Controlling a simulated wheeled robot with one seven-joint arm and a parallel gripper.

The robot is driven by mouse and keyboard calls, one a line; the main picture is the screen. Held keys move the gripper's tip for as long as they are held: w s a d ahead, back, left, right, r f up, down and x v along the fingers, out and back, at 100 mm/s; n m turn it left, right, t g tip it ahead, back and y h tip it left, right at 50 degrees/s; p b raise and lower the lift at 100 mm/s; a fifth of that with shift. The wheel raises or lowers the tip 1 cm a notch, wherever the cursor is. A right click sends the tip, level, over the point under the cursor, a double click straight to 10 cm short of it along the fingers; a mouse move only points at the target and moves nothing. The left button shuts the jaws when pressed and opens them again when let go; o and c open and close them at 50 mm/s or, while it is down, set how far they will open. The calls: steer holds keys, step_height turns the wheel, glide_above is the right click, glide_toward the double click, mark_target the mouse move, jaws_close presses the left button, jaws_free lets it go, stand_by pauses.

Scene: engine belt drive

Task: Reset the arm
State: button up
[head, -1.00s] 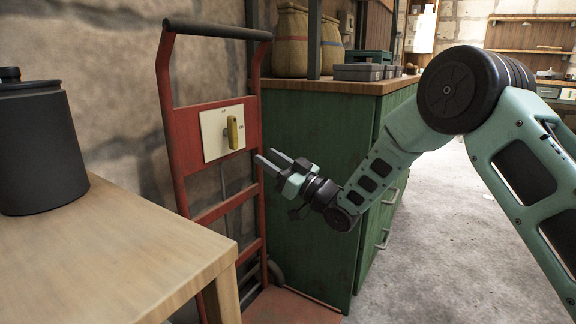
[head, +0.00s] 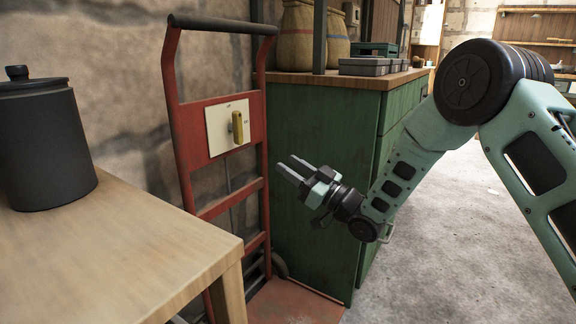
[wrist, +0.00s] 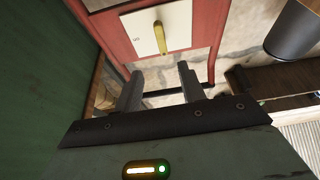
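My gripper (head: 292,171) is in front of the green cabinet (head: 318,190) in the head view, to the right of the red hand truck (head: 187,150). Its two grey fingers are apart with nothing visible between them. They also show apart in the wrist view (wrist: 158,90). A cream plate (head: 222,128) with a yellow handle (head: 237,127) is on the hand truck. In the wrist view the yellow handle (wrist: 160,37) lies beyond the fingertips, not touched by them.
A wooden table (head: 120,245) with a dark lidded canister (head: 45,145) stands at the left. Woven baskets (head: 298,38) and grey boxes (head: 365,67) sit on the cabinet top. Open concrete floor (head: 440,240) lies to the right.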

steer(key=s+a+f+m+g+h+p, duration=0.1)
steer(key=s+a+g+h, duration=0.15)
steer(key=s+h, duration=0.3)
steer(key=s+a+f+m+g+h, duration=0.1)
steer(key=s+m+g+h, duration=0.15)
steer(key=s+h, duration=0.3)
steer(key=s+d+f+g+h, duration=0.1)
steer(key=s+d+g+h, duration=0.15)
steer(key=s, duration=0.75)
steer(key=s+d+f+g+h+p, duration=0.1)
steer(key=s+d+g, duration=0.25)
steer(key=s, duration=0.55)
steer(key=s+d+f+g+h, duration=0.15)
steer(key=s+d, duration=0.25)
steer(key=s, duration=0.6)
step_height(320, 180, up, 39)
steer(key=s+g+h+p, duration=0.1)
steer(key=p, duration=3.7)
steer(key=shift+d, duration=0.2)
steer(key=shift+o, duration=0.7)
steer(key=shift+f+n, duration=0.1)
steer(key=shift+n, duration=0.15)
